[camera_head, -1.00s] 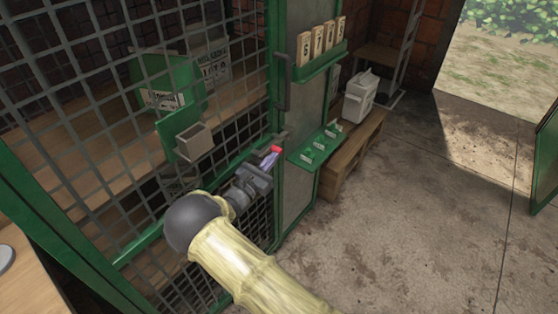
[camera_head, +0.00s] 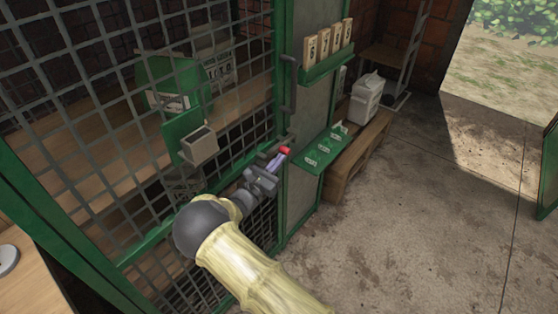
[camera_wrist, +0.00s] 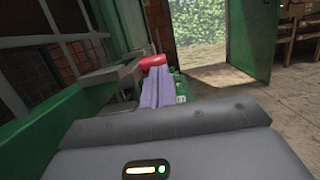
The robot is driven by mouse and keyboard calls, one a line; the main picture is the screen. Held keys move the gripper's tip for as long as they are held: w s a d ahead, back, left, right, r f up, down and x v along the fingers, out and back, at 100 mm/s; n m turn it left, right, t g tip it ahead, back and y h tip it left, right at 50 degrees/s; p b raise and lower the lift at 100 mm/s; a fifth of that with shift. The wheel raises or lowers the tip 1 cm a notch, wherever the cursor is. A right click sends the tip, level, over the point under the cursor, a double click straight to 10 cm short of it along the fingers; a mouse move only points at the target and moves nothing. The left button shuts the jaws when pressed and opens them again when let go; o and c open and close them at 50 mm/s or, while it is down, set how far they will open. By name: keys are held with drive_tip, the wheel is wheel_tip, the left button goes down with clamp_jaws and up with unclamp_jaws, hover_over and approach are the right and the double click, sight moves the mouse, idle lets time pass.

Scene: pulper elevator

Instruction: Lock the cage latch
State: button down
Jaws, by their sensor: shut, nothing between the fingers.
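The cage latch (camera_head: 268,153) is a grey metal bolt on the green-framed mesh door, with a red knob (camera_head: 286,150) at its right end. In the wrist view the red knob (camera_wrist: 153,62) and the grey latch bar (camera_wrist: 112,76) show just ahead and to the left. My gripper (camera_head: 280,160) has its pale purple fingers together, with tips right at the red knob. The fingers (camera_wrist: 156,84) also show in the wrist view, below the knob. Whether they touch the knob, I cannot tell. The far end of the bolt is partly hidden.
A dark vertical handle (camera_head: 290,85) is on the frame above the latch. A green shelf (camera_head: 312,158) with small tags juts out just right of my gripper. A wooden bench (camera_head: 352,160) with a white container stands behind. Open concrete floor lies to the right.

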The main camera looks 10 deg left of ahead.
drive_tip(key=v, duration=1.3)
drive_tip(key=shift+s, duration=0.15)
